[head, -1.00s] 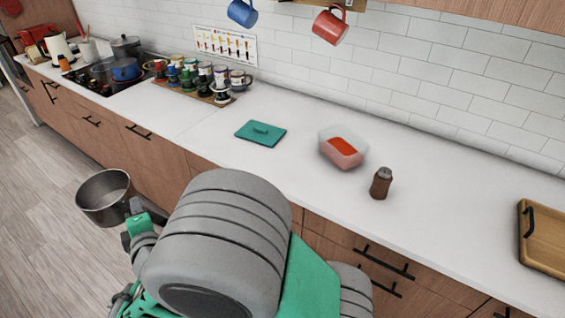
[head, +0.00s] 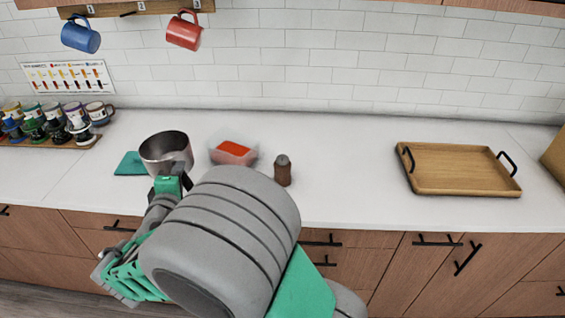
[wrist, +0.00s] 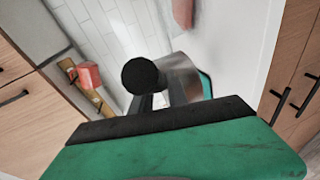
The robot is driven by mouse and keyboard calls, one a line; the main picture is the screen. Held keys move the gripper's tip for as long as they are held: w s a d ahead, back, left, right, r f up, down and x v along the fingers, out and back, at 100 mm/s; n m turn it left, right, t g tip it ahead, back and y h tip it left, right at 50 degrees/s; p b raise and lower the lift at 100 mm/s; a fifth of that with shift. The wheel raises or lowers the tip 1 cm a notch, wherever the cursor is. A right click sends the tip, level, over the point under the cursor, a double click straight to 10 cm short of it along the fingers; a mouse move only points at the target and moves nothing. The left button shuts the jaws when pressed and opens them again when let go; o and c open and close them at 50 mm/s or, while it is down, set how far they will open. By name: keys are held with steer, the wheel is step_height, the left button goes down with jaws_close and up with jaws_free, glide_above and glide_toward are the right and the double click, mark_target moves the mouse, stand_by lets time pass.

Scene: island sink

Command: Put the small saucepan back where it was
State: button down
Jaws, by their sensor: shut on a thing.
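The small saucepan (head: 166,153) is a grey metal pan, upright with its open top showing in the head view. My gripper (head: 168,184) is shut on its handle at the near side, and the pan is held out over the front part of the counter. In the wrist view the saucepan (wrist: 182,78) shows as a metal wall beyond the dark round end of its handle (wrist: 140,76). My arm hides part of the counter in front.
A clear container with red content (head: 234,152) and a brown shaker (head: 283,171) stand just right. A wooden tray (head: 458,169) is further right, with bare counter (head: 345,175) between. Mugs (head: 80,35) hang above.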

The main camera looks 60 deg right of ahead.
steer(key=s+d+r+m+g+h+b, duration=0.1)
steer(key=s+d+r+m+g, duration=0.1)
steer(key=s+d+m+g, duration=0.65)
steer(key=s+d+r+m+g+h+b, duration=0.15)
steer(key=s+d+m+g, duration=0.4)
steer(key=s+d, duration=0.95)
steer(key=shift+n+g, duration=0.7)
steer(key=shift+g, duration=0.2)
steer(key=s+d+f, duration=0.2)
steer(key=d+f, duration=0.1)
steer(key=f, duration=0.1)
steer(key=s+d+f, duration=0.2)
steer(key=d+f, duration=0.1)
steer(key=f, duration=0.1)
steer(key=s+d+f, duration=0.3)
steer(key=d+f, duration=0.1)
steer(key=shift+f+p, duration=0.1)
steer(key=shift+p, duration=0.25)
steer(key=shift+a+f, duration=0.1)
